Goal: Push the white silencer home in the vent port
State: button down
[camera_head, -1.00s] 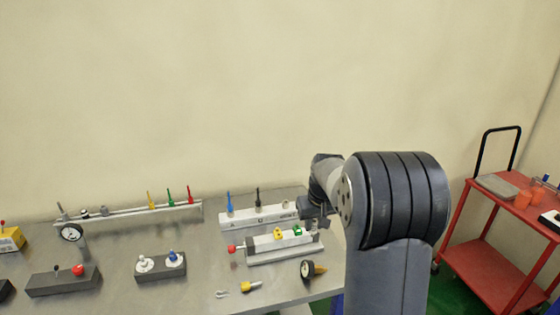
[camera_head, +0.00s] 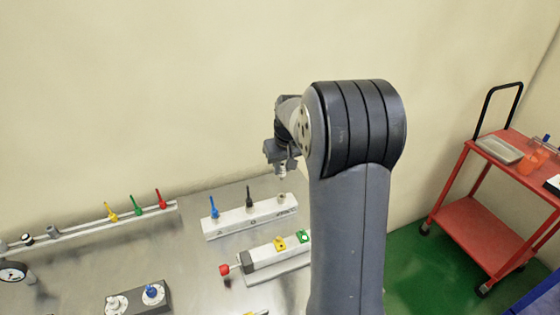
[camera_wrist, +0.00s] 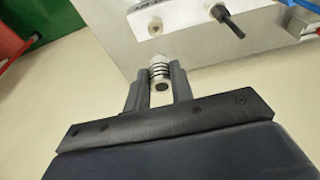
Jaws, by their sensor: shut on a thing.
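My gripper (camera_wrist: 158,82) is shut on the white silencer (camera_wrist: 159,72), a pale ribbed plug between the two fingers in the wrist view. In the head view my gripper (camera_head: 282,168) hangs above the right end of the long pale valve block (camera_head: 232,224), with the silencer (camera_head: 283,175) showing small under it. A round pale port (camera_wrist: 155,27) on the block lies just beyond the silencer in the wrist view. It looks like the vent port, and the silencer appears apart from it. The gap's depth is hard to judge.
The block also bears a black plug (camera_head: 250,197) and a blue plug (camera_head: 214,207). A rail (camera_head: 85,225) with coloured plugs stands left. A red trolley (camera_head: 470,209) stands right.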

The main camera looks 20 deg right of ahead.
jog(key=shift+r, duration=0.1)
jog(key=shift+s+b+x, duration=0.25)
jog(key=shift+b+x, duration=0.45)
jog(key=shift+x, duration=0.25)
jog(key=shift+s+b+x, duration=0.2)
jog(key=shift+b+x, duration=0.45)
jog(key=shift+x, duration=0.3)
jog(key=shift+s+b+x, duration=0.25)
jog(key=shift+b+x, duration=0.45)
jog(key=shift+x, duration=0.2)
jog(key=shift+s+b+x, duration=0.2)
jog(key=shift+b+x, duration=0.35)
jog(key=shift+x, duration=0.3)
jog(key=shift+s+b+x, duration=0.2)
jog(key=shift+b+x, duration=0.3)
jog(key=shift+x, duration=0.35)
jog(key=c, duration=1.1)
grip_release()
jog(key=shift+c, duration=0.2)
jog(key=p+v, duration=0.4)
jog(key=v, duration=0.3)
